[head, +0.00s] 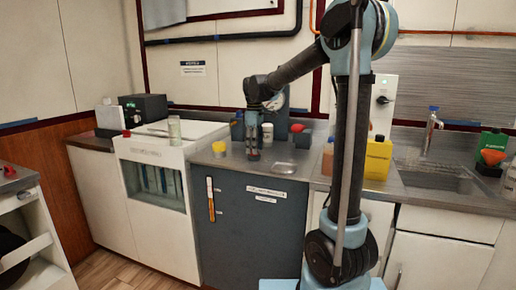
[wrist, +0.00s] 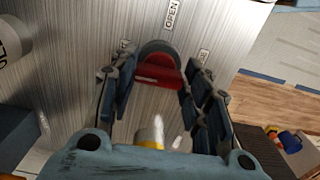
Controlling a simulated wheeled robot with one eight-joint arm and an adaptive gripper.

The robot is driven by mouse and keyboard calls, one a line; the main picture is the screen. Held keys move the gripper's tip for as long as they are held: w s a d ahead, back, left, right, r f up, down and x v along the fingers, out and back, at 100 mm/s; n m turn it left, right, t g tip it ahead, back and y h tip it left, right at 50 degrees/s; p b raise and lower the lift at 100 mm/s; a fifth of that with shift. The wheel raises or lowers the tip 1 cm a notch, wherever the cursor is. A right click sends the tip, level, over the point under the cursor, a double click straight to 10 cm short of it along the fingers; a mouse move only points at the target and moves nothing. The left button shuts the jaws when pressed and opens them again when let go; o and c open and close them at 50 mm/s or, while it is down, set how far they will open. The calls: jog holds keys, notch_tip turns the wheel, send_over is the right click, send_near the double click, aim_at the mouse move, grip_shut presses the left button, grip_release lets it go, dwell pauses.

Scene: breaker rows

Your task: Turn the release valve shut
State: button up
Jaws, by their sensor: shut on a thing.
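The release valve shows in the wrist view as a red handle (wrist: 158,70) on a round dark grey base, set on a brushed metal surface. A label reading OPEN lies just beyond it, and smaller labels sit on either side. My gripper (wrist: 158,76) has one finger on each side of the red handle and is closed on it. In the head view my gripper (head: 252,152) points down at the counter's front part, above the dark grey cabinet. The valve is hidden or too small to make out there.
A yellow-topped container (head: 219,148) stands left of my gripper and a white jar (head: 267,133) behind it. A shallow metal dish (head: 283,168) lies to the right.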

jog(key=o, duration=1)
jog(key=shift+s+a, duration=0.2)
jog(key=shift+o, duration=0.2)
jog(key=shift+w, duration=0.1)
jog(key=shift+r, duration=0.1)
notch_tip(320, 180, up, 12)
jog(key=shift+f, duration=0.2)
